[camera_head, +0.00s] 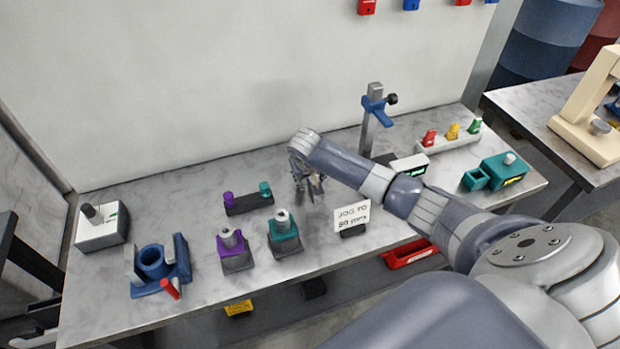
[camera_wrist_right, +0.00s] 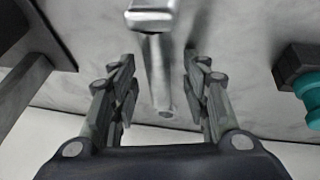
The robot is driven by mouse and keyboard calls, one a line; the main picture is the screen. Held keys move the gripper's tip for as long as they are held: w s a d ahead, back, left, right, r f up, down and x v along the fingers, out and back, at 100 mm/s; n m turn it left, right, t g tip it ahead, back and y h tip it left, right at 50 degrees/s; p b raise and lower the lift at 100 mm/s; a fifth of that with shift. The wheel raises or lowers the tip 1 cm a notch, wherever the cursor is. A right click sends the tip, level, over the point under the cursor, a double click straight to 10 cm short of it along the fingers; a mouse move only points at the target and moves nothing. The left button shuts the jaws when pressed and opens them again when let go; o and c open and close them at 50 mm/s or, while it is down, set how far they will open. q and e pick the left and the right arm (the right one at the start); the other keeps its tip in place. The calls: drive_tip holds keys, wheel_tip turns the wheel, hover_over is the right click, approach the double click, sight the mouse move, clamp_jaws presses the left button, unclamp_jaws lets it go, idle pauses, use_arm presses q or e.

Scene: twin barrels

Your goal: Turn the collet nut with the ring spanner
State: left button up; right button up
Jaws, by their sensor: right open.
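My right gripper (camera_head: 308,182) hangs over the back middle of the table, and in the right wrist view its fingers (camera_wrist_right: 160,90) are open and apart. A silver bar (camera_wrist_right: 158,70) with a blocky end shows between them, with a gap on both sides; I cannot tell for sure that it is the ring spanner. A purple block (camera_head: 233,250) and a teal block (camera_head: 284,236) stand on the table front, left of the gripper, each with a silver nut-like top (camera_head: 282,217). I cannot tell which is the collet nut. My left gripper is not in view.
A dark rack with purple and teal knobs (camera_head: 248,205) lies left of the gripper. A sign (camera_head: 352,215) stands at the front, a post with a blue clamp (camera_head: 376,108) at the back right. A blue fixture (camera_head: 158,264) and white box (camera_head: 101,228) are at the left.

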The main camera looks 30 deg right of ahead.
clamp_jaws()
drive_tip(key=shift+w+r+b, duration=0.1)
drive_tip(key=shift+r+b, duration=0.25)
drive_tip(key=shift+r, duration=0.1)
wheel_tip(320, 180, up, 9)
drive_tip(key=shift+b, duration=0.85)
drive_tip(key=shift+r, duration=0.35)
